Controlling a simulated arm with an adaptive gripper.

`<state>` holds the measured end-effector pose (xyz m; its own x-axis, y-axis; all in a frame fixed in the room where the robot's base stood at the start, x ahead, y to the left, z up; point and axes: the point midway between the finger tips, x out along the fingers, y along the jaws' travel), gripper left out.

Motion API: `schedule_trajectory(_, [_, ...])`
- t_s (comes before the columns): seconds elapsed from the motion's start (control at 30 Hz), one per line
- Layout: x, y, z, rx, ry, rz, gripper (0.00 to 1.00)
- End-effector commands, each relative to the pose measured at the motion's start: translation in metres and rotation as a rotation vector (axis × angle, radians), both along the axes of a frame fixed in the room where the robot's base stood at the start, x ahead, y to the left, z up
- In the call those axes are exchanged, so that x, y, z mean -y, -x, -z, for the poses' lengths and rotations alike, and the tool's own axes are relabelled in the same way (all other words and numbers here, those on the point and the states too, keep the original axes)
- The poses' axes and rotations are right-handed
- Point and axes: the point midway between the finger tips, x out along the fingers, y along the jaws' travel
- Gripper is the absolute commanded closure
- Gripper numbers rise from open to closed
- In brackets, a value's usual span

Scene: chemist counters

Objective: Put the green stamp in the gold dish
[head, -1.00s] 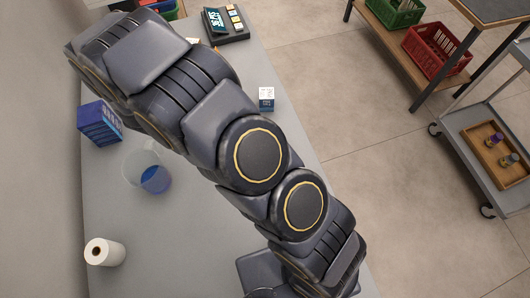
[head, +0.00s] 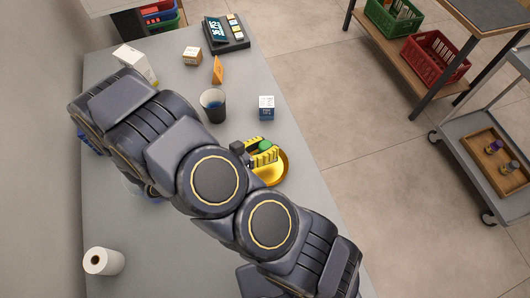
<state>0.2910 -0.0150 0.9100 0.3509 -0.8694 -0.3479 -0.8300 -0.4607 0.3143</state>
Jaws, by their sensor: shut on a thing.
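The gold dish (head: 281,175) lies on the grey counter in the middle of the head view, partly covered by my arm and gripper. My gripper (head: 263,151), with yellow ridged fingers, is over the far part of the dish. It is shut on the green stamp (head: 265,145), of which a small rounded green part shows between the fingers. The stamp's lower end is hidden, so I cannot tell whether it touches the dish.
A payment terminal (head: 217,31) stands farther back. A paper roll (head: 103,262) is at the near left. My arm hides much of the left counter.

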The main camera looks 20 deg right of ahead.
Motion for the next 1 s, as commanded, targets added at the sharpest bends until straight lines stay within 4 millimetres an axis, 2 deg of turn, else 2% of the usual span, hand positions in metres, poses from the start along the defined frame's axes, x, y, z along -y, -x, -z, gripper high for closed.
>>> schedule_trajectory(0.33, [0.000,0.000,0.036,-0.002,0.000,0.000,1.00])
schedule_trajectory(0.7, [0.000,0.000,0.040,-0.001,-0.002,0.000,1.00])
schedule_trajectory(0.73, [0.000,0.000,0.040,-0.001,-0.002,0.000,0.54])
schedule_trajectory(0.77, [0.000,0.000,0.040,-0.001,-0.002,0.000,0.41])
schedule_trajectory(1.0, [0.000,0.000,0.040,0.000,-0.001,-0.001,0.40])
